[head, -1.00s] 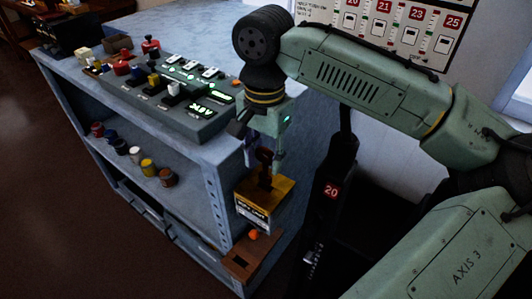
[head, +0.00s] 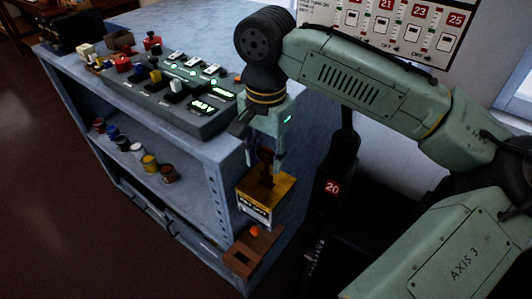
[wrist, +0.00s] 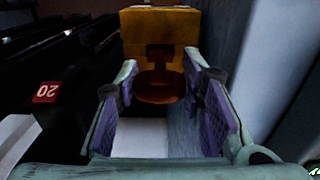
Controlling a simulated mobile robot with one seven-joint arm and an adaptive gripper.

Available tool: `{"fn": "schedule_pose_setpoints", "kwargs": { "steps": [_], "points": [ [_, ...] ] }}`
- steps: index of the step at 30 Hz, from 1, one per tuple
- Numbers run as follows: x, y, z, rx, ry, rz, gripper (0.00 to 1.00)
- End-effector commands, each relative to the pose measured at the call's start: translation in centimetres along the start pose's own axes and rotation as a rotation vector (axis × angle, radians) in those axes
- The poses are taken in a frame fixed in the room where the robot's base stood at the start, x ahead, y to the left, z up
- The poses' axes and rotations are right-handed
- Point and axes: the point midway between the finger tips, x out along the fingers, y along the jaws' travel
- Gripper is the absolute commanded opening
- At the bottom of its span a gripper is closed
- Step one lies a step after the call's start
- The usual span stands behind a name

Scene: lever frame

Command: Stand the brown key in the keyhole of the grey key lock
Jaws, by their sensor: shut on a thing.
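The brown key (head: 265,157) stands upright in the slot of a yellow-topped box (head: 281,192) at the bench's near end. In the wrist view the key's round bow (wrist: 160,88) is between my fingertips, and its stem runs to a dark slot in the yellow face (wrist: 190,22). My gripper (head: 265,156) points down at the key, with a finger on each side; it also shows in the wrist view (wrist: 160,85). It is shut on the bow. I cannot single out a grey key lock or its keyhole with certainty.
A grey control console (head: 205,128) with switches and lit displays stands on the blue-grey bench (head: 208,45). A brown block (head: 262,249) with a dark square hole and an orange knob sits below the yellow box. Several paint pots line the shelf. A black post labelled 20 stands to the right.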

Motion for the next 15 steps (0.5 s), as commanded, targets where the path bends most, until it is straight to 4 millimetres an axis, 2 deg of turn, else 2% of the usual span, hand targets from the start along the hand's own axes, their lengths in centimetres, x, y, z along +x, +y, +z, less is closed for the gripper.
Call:
{"fn": "schedule_pose_setpoints", "kwargs": {
  "steps": [15],
  "points": [
    [1.7,0.0,0.0,0.000,0.000,0.000,0.11]
  ]
}}
